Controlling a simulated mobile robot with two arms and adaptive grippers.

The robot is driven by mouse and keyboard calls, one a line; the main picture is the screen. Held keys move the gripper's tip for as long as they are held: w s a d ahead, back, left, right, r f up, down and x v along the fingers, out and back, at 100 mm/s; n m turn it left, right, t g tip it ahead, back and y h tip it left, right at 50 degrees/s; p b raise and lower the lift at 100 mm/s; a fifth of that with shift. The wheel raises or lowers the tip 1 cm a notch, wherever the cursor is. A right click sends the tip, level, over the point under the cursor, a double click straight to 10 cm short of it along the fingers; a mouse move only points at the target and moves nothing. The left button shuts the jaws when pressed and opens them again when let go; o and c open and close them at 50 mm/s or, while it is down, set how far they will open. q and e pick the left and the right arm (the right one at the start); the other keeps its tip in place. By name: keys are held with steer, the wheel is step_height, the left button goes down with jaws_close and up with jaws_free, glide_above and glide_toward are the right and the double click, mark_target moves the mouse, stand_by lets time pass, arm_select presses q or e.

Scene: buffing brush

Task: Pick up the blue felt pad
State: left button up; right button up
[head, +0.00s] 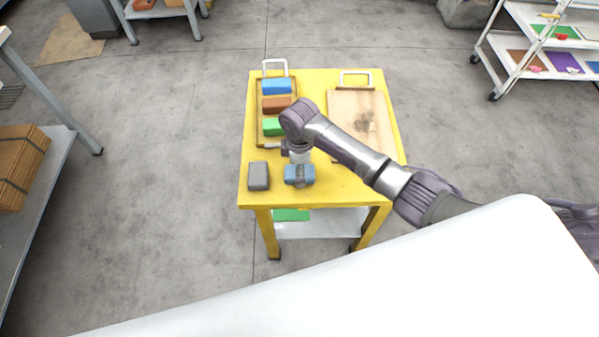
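A bright blue pad (277,87) lies at the far end of a shallow wooden tray (259,112) on the yellow table. A brown pad (276,104) and a green pad (273,127) lie nearer in the same tray. My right arm reaches in from the right, with its wrist over the near part of the tray. My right gripper (298,168) points down by a grey-blue block (300,175) at the table's near side; its fingers are too hidden to show whether they hold it. My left gripper is not in view.
A grey block (259,176) sits at the near left of the yellow table (340,188). A stained wooden board (352,105) lies on the right. Shelves stand at left and upper right; the floor around the table is clear.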

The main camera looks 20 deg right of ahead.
steer(key=shift+f, duration=0.9)
steer(key=shift+c, duration=0.3)
steer(key=c, duration=1.3)
steer(key=shift+r, duration=0.15)
step_height(320, 180, up, 4)
steer(key=shift+d+r, duration=0.15)
steer(key=s+d+r, duration=0.2)
steer(key=d, duration=0.1)
steer(key=s+d+r, duration=0.1)
steer(key=d+r, duration=0.1)
steer(key=d, duration=0.1)
steer(key=s+d+r, duration=0.2)
steer(key=d, duration=0.2)
steer(key=shift+s+r, duration=0.25)
steer(key=shift+s, duration=0.1)
